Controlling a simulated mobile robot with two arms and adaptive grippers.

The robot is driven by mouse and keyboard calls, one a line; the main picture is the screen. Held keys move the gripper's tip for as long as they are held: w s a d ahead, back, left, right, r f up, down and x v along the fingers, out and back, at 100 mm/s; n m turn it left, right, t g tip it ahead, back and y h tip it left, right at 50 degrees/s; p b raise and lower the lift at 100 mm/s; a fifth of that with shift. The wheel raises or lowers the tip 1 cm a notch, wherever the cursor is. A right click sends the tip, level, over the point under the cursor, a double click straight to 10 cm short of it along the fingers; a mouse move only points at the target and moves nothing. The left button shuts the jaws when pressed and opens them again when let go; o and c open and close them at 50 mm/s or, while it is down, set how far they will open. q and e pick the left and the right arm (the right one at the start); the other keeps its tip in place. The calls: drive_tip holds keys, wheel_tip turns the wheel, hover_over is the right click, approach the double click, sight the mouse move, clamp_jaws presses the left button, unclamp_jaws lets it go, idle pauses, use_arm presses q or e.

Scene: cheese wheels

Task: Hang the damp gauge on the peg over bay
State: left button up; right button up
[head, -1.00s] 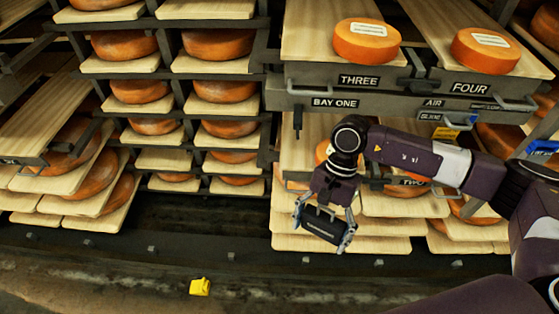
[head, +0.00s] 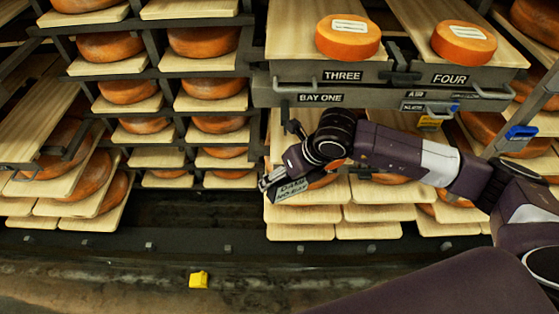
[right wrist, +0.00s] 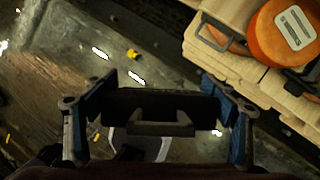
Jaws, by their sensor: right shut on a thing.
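The damp gauge (head: 292,189) is a dark box with pale lettering on its face, held in front of the lower boards under the BAY ONE label (head: 320,98). My right gripper (head: 270,181) is shut on it. In the right wrist view the gauge (right wrist: 150,103) is a dark block with a handle, between the two fingers of the right gripper (right wrist: 160,118). A small dark peg-like part (head: 297,128) hangs below the left end of the bay one beam, above the gauge and apart from it. Its exact shape is unclear. My left gripper is not in view.
Boards THREE (head: 292,45) and FOUR (head: 468,75) carry orange cheese wheels and jut out above my right arm. Bar handles stick out from the beam. Racks of cheese (head: 205,85) stand at left. A yellow object (head: 198,280) lies on the floor.

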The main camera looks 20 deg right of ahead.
drive_tip(key=w+d+m+t+h+b, duration=0.1)
drive_tip(key=w+m, duration=0.5)
drive_tip(key=w, duration=0.6)
drive_tip(key=shift+w+d+r+h+b, duration=0.2)
drive_tip(key=shift+w+d+h+b, duration=0.05)
drive_tip(key=shift+d+h+b, duration=0.3)
idle(0.8)
idle(0.6)
drive_tip(key=o, duration=1.4)
drive_tip(key=shift+c, duration=0.2)
